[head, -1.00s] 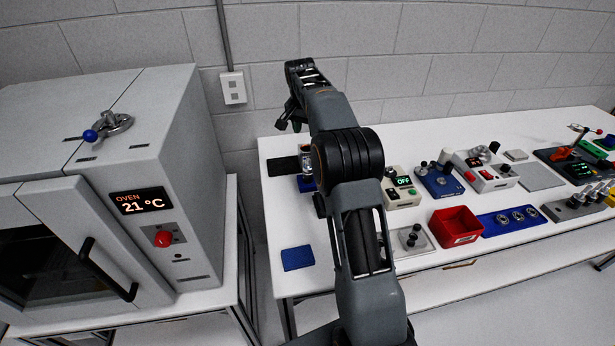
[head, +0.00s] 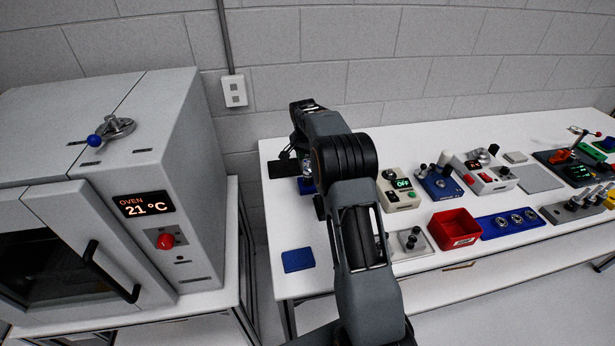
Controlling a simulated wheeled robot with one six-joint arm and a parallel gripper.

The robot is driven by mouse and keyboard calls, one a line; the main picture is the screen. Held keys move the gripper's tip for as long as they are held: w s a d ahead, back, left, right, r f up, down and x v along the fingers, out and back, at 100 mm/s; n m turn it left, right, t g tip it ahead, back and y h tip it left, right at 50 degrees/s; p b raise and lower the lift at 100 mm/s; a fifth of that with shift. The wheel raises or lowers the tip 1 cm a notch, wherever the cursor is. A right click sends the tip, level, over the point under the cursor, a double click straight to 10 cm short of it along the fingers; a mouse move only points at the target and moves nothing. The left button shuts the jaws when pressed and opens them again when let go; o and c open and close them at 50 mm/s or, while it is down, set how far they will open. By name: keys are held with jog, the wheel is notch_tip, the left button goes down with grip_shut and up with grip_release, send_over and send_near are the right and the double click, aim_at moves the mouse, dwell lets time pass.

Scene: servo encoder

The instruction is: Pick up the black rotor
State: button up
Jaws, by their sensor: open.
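A black cylindrical part (head: 281,169), which looks like the black rotor, lies level at the left end of the white bench. It juts left from a device on a blue base (head: 306,187), mostly hidden behind my arm. My gripper (head: 287,153) is open and points down at the part's upper side. Its fingers overlap the part in the picture. I cannot tell whether they touch it or straddle it.
A blue pad (head: 298,260) lies at the bench's front left. Right of my arm stand a box reading OFF (head: 400,187), a red bin (head: 455,228) and several other devices. The oven (head: 150,180) stands left, across a gap.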

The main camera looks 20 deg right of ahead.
jog(key=shift+w+d+f, duration=0.15)
jog(key=shift+f, duration=1.3)
jog(key=shift+c, duration=0.3)
grip_shut()
